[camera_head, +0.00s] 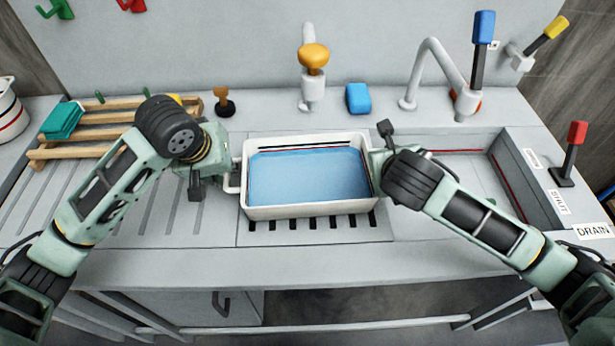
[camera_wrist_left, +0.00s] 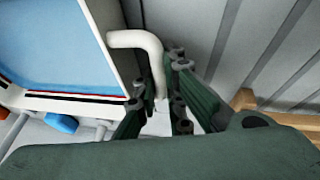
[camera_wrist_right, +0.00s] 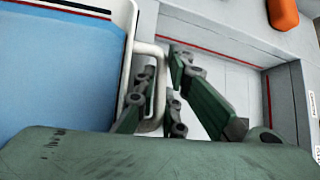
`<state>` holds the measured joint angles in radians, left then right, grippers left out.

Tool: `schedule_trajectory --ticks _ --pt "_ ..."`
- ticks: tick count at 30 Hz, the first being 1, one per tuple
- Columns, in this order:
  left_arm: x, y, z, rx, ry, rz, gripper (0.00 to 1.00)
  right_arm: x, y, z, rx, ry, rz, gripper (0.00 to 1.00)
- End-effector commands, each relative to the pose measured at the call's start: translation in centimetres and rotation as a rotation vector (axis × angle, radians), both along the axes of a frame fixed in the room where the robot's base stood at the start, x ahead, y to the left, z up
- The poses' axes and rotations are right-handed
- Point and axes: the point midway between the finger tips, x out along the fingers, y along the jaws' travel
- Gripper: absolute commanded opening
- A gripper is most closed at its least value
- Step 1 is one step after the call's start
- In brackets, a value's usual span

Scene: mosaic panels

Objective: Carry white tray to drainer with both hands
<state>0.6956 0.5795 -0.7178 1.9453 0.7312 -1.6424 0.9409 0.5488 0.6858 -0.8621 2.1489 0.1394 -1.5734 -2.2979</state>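The white tray (camera_head: 313,210) is rectangular, looks level and holds blue liquid (camera_head: 308,177). It is at the middle of the counter over a dark-slotted grate (camera_head: 310,223); I cannot tell whether it touches it. My left gripper (camera_head: 230,178) is at the tray's left side, its fingers closed around the white left handle (camera_wrist_left: 140,40). My right gripper (camera_head: 378,162) is at the right side, its fingers closed around the right handle (camera_wrist_right: 150,48). The right handle is hidden by my gripper in the head view. A ribbed draining surface (camera_head: 150,215) lies left of the tray.
A wooden rack (camera_head: 85,148) with a teal cloth (camera_head: 62,120) stands back left. A white tap (camera_head: 430,50) and a blue block (camera_head: 358,98) are behind the tray. A recessed basin (camera_head: 480,165) with a red lever (camera_head: 577,133) beyond it lies right.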

Motion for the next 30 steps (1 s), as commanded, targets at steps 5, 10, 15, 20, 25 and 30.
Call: schedule_trajectory --ticks 5,10,15,20,25,30 --pt "0.0 -0.2 0.1 -0.005 -0.003 -0.003 0.0 0.0 0.2 0.0 0.002 0.001 0.005 0.0" --pt "0.0 -0.2 0.1 -0.006 -0.003 -0.004 0.0 0.0 0.2 0.0 0.003 0.0 0.006 0.0" --pt "0.0 -0.3 0.2 -0.006 -0.004 -0.004 0.0 -0.1 0.2 0.0 0.003 0.001 0.007 0.0" --pt "0.1 -0.3 0.4 -0.009 -0.009 -0.006 0.0 0.0 0.3 0.2 0.004 -0.004 0.008 0.0" --pt "0.1 -0.4 0.6 -0.008 -0.009 -0.007 0.0 0.0 0.3 0.4 0.004 -0.003 0.009 0.0" --pt "0.1 -0.4 1.4 -0.009 -0.009 -0.007 0.0 0.0 0.4 1.2 0.005 -0.003 0.011 0.0"
